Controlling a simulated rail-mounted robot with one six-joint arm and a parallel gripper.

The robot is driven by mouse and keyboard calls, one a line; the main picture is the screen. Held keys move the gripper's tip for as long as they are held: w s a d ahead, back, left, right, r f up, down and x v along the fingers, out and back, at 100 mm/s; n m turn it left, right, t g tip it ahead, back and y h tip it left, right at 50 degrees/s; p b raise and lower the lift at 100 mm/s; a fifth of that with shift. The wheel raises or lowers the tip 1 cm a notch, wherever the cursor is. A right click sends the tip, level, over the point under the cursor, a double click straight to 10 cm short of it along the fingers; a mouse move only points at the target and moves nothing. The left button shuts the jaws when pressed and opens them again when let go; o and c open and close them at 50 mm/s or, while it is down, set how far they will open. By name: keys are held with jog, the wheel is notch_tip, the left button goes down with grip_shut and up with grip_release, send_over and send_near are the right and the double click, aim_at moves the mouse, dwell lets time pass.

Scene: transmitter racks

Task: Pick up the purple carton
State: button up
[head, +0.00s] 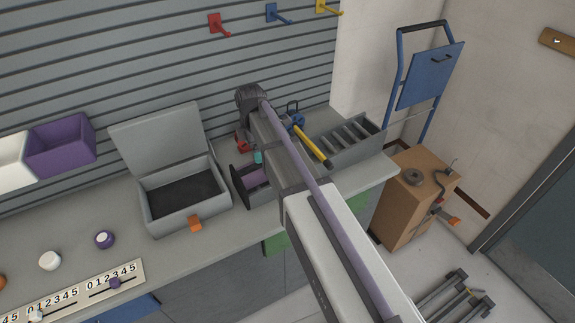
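I see no thing that is clearly a purple carton. A small dark open drawer or box (240,190) on the counter has a purple piece (257,178) inside it, partly hidden by my arm. I cannot tell whether this piece is a carton. A purple open bin (60,146) hangs on the slatted wall at the left. My arm reaches across the counter from the lower right, up to a dark joint near the wall.
A grey box with a raised lid (165,125) stands on the counter (110,205), with an orange latch (195,223) in front. A divided grey tray (350,142) and a yellow-handled tool (310,145) lie right of my arm. A brown box (400,205) stands at the right.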

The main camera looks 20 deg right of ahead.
aim_at(255, 167)
jog(key=shift+s+a+n, duration=0.15)
jog(key=shift+a+n, duration=0.4)
jog(key=shift+n, duration=0.05)
notch_tip(255, 167, down, 11)
jog(key=b, duration=1.1)
jog(key=shift+d+f, duration=0.1)
jog(key=shift+r, duration=0.25)
jog(key=c, duration=1.2)
